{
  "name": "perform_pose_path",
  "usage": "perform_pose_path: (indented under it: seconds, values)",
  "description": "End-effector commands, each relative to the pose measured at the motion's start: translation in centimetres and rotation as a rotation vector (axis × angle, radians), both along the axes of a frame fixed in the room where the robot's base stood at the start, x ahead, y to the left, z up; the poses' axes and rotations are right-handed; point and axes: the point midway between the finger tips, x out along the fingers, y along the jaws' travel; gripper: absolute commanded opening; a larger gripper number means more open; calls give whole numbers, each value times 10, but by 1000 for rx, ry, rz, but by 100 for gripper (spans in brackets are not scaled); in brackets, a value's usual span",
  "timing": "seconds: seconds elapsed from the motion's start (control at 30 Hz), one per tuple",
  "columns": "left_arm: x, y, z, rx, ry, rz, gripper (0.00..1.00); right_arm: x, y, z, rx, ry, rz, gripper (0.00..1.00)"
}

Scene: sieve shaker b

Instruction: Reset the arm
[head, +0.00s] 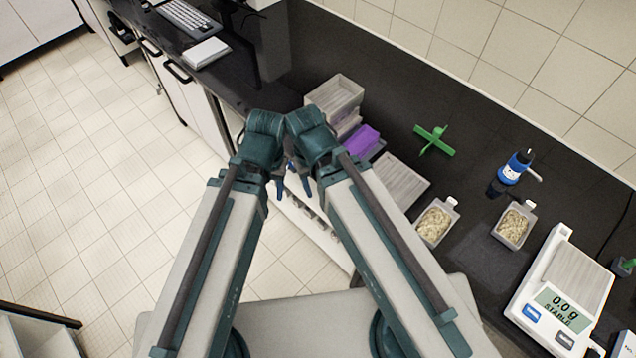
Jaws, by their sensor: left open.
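My two arms come in from the bottom of the head view and meet near the middle, with their wrists side by side. My left gripper (293,186) hangs below the wrists, its blue fingertips apart and nothing between them. It is over the gap in front of the counter, near the floor side. My right gripper is hidden behind the arm links.
The dark counter (470,115) on the right holds stacked grey trays (336,96), a purple box (361,142), a green cross-shaped piece (434,140), a blue bottle (515,167), two sample containers (437,222) (514,226) and a scale (558,300) reading 0.0 g. Tiled floor (90,190) at left is clear.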

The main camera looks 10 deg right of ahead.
Motion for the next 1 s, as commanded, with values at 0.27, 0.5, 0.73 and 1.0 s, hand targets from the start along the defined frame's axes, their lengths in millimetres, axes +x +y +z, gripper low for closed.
perform_pose_path:
  seconds: [0.27, 0.5, 0.73, 1.0]
  values:
    - [0, 0, -21, 0, 0, -2, 50, 1, 0, -21, 1, 0, 2, 53]
    - [0, 0, -78, 2, 0, -8, 50, 1, 0, -78, 1, 0, 9, 53]
    - [0, 0, -103, 3, 0, -13, 50, 1, 0, -103, 0, 0, 14, 53]
    - [0, 0, -99, 3, 0, -12, 50, 1, 0, -100, 0, 0, 14, 53]
